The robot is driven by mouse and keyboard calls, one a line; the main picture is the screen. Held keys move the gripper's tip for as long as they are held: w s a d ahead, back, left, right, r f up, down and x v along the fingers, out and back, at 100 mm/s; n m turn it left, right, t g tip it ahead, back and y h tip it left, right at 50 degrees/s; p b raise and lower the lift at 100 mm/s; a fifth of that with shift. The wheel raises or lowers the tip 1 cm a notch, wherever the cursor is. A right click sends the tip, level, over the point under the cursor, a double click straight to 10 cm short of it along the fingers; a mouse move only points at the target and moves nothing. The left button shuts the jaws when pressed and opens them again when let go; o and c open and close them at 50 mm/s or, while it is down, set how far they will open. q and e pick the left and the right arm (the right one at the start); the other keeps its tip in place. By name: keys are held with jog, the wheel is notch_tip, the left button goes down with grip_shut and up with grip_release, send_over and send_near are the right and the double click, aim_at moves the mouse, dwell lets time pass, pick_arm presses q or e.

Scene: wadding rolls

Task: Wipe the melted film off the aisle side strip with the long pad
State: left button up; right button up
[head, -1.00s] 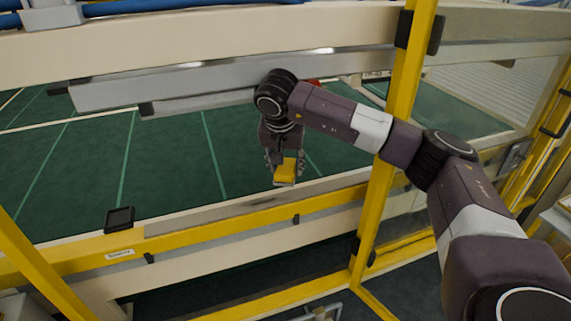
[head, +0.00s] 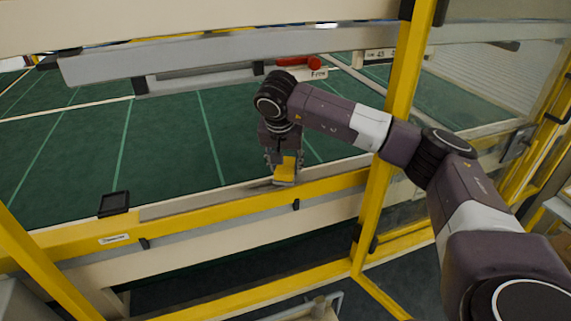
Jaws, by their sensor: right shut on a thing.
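My right gripper (head: 284,160) hangs down over the near edge of the green bed and is shut on a yellow pad (head: 285,170) with a pale underside. The pad is at the grey aisle side strip (head: 205,201), which runs along the bed's near edge behind the yellow rail. The pad looks low against the strip, but I cannot tell whether it touches. I cannot make out melted film on the strip; part is hidden behind the pad. My left gripper is not in view.
A yellow post (head: 383,160) stands right of the gripper, with my right arm passing across it. A grey beam (head: 200,62) and a red handle (head: 299,63) lie beyond. A black box (head: 114,203) sits at the near edge on the left. The green bed (head: 165,150) is clear.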

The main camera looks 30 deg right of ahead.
aim_at(275, 172)
jog(key=shift+f+b, duration=0.7)
jog(key=shift+f, duration=0.4)
jog(key=shift+a+r, duration=0.1)
jog(key=shift+a, duration=0.05)
jog(key=shift+w+a+r+p, duration=0.1)
jog(key=shift+w+a+p, duration=0.1)
jog(key=shift+a, duration=0.45)
jog(key=shift+w+a+p, duration=0.15)
jog(key=shift+a, duration=0.5)
jog(key=shift+w+a+f, duration=0.1)
jog(key=shift+w+a, duration=0.15)
jog(key=shift+a, duration=1)
jog(key=shift+w+a+f, duration=0.1)
jog(key=shift+w+a, duration=0.15)
jog(key=shift+a, duration=0.95)
jog(key=shift+w+a+f, duration=0.1)
jog(key=shift+w+a, duration=0.15)
jog(key=shift+a, duration=1)
